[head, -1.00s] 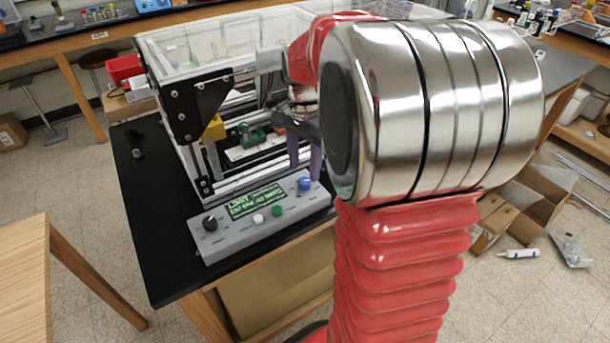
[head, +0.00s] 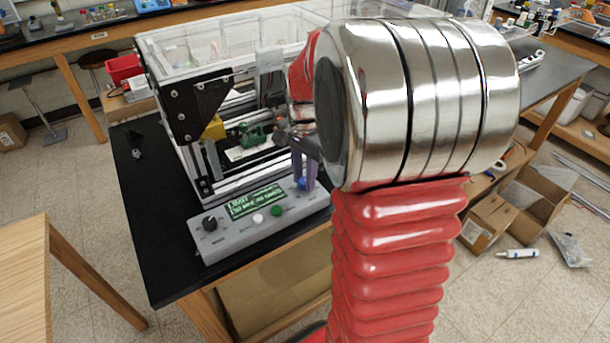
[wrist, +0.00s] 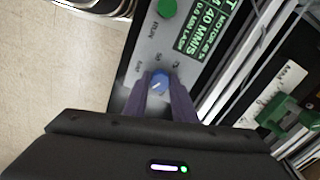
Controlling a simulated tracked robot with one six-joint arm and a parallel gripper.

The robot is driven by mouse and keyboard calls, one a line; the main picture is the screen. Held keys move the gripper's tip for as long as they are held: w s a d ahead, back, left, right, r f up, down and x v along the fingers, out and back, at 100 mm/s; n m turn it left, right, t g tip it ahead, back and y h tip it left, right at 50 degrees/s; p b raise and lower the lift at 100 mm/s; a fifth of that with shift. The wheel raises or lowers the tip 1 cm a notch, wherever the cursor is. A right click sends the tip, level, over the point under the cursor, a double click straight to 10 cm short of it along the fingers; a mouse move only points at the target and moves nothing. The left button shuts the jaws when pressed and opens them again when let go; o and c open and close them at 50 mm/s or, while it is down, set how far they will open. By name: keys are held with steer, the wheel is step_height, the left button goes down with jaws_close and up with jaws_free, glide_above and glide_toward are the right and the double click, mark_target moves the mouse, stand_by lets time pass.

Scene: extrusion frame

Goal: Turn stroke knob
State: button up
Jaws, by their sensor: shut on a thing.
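The blue knob (head: 304,184) is at the right end of the grey control box (head: 218,248), beside the green screen. My gripper (head: 304,172) points down over it, its two purple fingers on either side of the knob. In the wrist view, the blue knob (wrist: 159,82) sits between the fingertips (wrist: 160,88), a white pointer line on its face. The fingers are shut on it. Small printed labels around the knob are too small to read fully. My red arm sleeve and metal joint hide the area right of the box.
The clear-walled extrusion frame (head: 190,60) stands right behind the box. The box also carries a black knob (head: 210,223), a white button (head: 257,219) and a green button (head: 276,210).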

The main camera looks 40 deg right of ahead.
steer(key=c, duration=0.4)
steer(key=shift+d, duration=0.1)
steer(key=shift+n, duration=0.3)
steer(key=n, duration=1.7)
steer(key=shift+n, duration=0.3)
steer(key=n, duration=0.5)
steer(key=shift+n, duration=0.3)
